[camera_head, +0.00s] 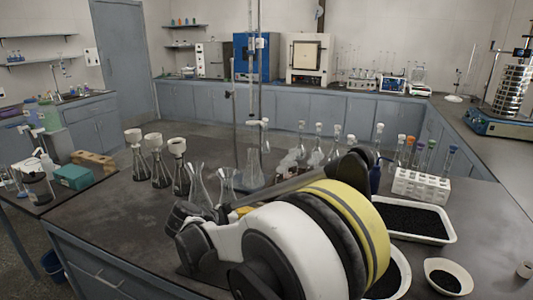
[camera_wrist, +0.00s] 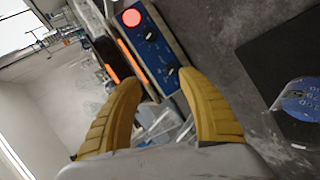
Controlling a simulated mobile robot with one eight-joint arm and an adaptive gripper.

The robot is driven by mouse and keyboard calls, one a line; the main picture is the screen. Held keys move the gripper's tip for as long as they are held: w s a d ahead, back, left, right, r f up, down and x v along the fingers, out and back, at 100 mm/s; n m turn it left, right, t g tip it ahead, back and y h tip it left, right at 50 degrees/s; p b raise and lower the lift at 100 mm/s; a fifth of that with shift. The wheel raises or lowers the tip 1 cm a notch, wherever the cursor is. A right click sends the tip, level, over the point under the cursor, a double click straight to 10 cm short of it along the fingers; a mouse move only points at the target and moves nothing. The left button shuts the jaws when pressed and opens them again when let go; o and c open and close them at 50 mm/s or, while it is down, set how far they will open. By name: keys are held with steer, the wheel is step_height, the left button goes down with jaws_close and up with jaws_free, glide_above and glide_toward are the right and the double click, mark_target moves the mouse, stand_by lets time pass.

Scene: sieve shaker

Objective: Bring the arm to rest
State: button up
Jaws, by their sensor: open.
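My gripper (camera_wrist: 160,82) shows in the wrist view as two yellow ridged fingers spread apart, with nothing held between them. Beyond the fingers are a blue control panel (camera_wrist: 150,48) with a red round button, and some clear glassware. Whether the fingers touch any of it cannot be told. In the head view, my white, black and yellow arm is folded low over the front bench (camera_head: 95,215). I cannot make out the fingers there. The sieve shaker (camera_head: 511,90), a metal sieve stack on a blue base, stands on the right bench.
Near my arm are several flasks (camera_head: 198,188), a white tube rack (camera_head: 421,185), a tray of black granules (camera_head: 450,234) and a small white bowl (camera_head: 448,277). A teal box (camera_head: 73,177) is at left. The bench's front left is clear.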

steer(key=s+d+r+m+g+y, duration=0.15)
steer(key=s+d+r, duration=0.3)
steer(key=d, duration=0.45)
steer(key=s+d+r+m+g+y, duration=0.1)
steer(key=s+d+r+y, duration=0.1)
steer(key=s+d+r, duration=0.5)
steer(key=s+d+f+m+y, duration=0.1)
steer(key=s+d, duration=0.2)
steer(key=s, duration=0.3)
steer(key=s+d+f+m+t+y, duration=0.1)
steer(key=s+d+f+m, duration=0.1)
steer(key=s, duration=0.5)
steer(key=s+d+f+m+y, duration=0.1)
steer(key=s+d+f+y, duration=0.1)
steer(key=s+d, duration=0.2)
steer(key=s, duration=0.2)
steer(key=shift+s+d+m, duration=0.25)
steer(key=shift+s+m, duration=0.05)
steer(key=shift+m, duration=0.05)
